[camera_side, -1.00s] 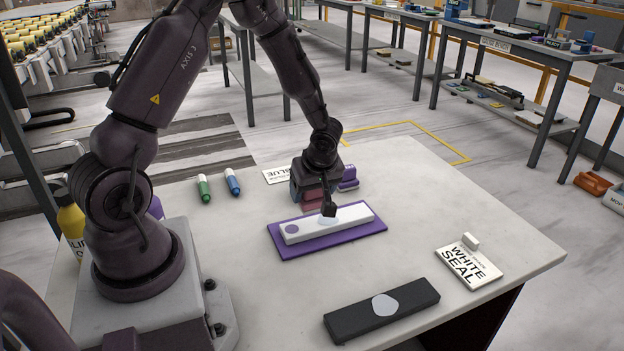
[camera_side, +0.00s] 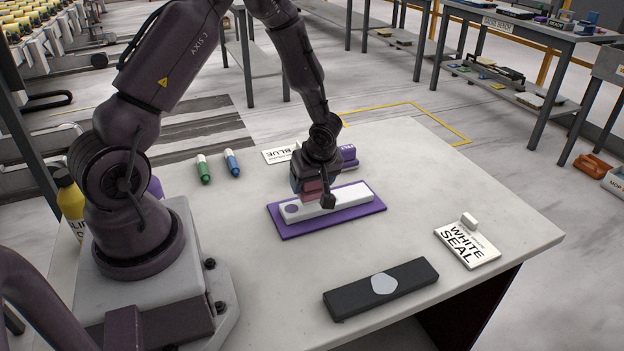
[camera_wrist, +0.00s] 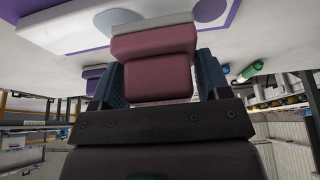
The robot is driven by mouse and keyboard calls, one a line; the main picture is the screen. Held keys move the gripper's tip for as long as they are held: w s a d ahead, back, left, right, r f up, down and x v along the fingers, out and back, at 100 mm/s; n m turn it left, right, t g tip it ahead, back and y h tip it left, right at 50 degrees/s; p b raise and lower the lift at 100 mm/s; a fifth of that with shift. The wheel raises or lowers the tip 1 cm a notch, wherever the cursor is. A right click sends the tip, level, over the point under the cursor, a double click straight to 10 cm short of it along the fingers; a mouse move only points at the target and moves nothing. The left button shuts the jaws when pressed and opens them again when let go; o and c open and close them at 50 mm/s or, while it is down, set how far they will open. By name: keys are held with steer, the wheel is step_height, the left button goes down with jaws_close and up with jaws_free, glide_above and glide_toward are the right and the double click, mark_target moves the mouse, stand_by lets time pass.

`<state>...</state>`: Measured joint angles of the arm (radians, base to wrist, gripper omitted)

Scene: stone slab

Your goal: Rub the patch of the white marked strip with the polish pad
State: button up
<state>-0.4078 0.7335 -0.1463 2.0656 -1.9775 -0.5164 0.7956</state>
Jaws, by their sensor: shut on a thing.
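The white marked strip (camera_side: 352,196) lies on a purple mat (camera_side: 283,227), with a purple dot near its left end. My gripper (camera_side: 315,180) is shut on a dull-pink polish pad (camera_side: 312,192) with a grey face. The pad is at the strip, over its middle-left part in the side view; I cannot tell whether it touches. The strip's pale patch is hidden there by my gripper. In the wrist view, the pad (camera_wrist: 155,70) is between the jaws, and the pale grey-blue patch (camera_wrist: 117,19) shows just beyond its grey face.
A black strip (camera_side: 340,303) with a pale patch lies at the front. A WHITE SEAL card (camera_side: 467,245) bears a small white block at right. A purple block (camera_side: 349,156) and a BLUE card (camera_side: 279,154) are behind the mat.

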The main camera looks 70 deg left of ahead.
steer(key=shift+f, duration=0.95)
